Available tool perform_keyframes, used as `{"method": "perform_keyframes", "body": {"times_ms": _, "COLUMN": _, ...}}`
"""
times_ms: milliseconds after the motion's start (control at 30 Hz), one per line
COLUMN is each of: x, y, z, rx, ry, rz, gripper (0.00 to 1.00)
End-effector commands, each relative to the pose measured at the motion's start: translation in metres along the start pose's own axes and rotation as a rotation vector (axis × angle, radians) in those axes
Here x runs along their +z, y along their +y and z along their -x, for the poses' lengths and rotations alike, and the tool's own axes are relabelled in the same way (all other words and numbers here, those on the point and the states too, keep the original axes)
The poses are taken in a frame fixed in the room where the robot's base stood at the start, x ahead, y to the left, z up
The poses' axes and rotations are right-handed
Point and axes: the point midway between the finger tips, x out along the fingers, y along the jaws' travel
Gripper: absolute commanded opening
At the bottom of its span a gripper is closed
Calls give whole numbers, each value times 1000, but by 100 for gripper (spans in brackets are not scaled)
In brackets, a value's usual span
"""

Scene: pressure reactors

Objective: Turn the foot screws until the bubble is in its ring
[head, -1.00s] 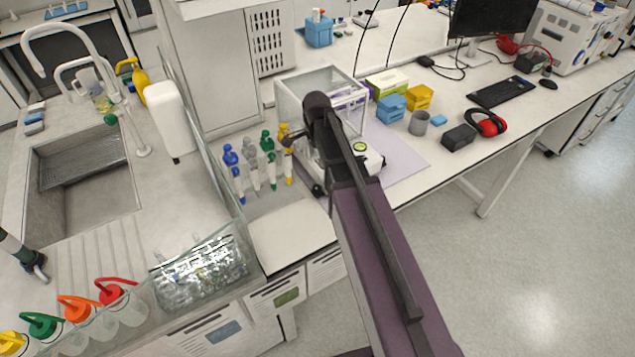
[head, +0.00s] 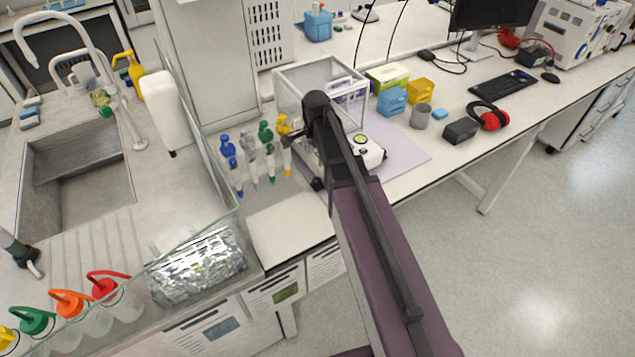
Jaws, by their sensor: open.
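The analytical balance has a clear glass chamber (head: 290,88) and a white base (head: 371,152). It stands on the bench behind my arm. A round bubble level with a green face (head: 360,139) shows on the base, but it is too small to tell where the bubble sits. A dark foot (head: 318,184) shows at the base's front left corner; other foot screws are hidden. My gripper (head: 298,132) is at the end of my arm, over the balance's left side. It is open, mostly hidden by my wrist, and contact cannot be seen.
Several pipettes (head: 256,158) stand close left of the balance. A glass partition borders the sink (head: 85,200) side. A lilac mat (head: 408,157) is bare there.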

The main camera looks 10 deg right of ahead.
Motion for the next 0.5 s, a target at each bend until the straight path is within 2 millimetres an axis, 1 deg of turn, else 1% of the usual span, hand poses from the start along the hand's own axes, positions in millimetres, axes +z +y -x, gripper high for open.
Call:
{"method": "perform_keyframes", "body": {"times_ms": 33, "x": 0, "y": 0, "z": -8, "rx": 0, "ry": 0, "rz": 0, "gripper": 78}}
{"method": "perform_keyframes", "body": {"times_ms": 500, "x": 1, "y": 0, "z": -44, "rx": 0, "ry": 0, "rz": 1, "gripper": 78}}
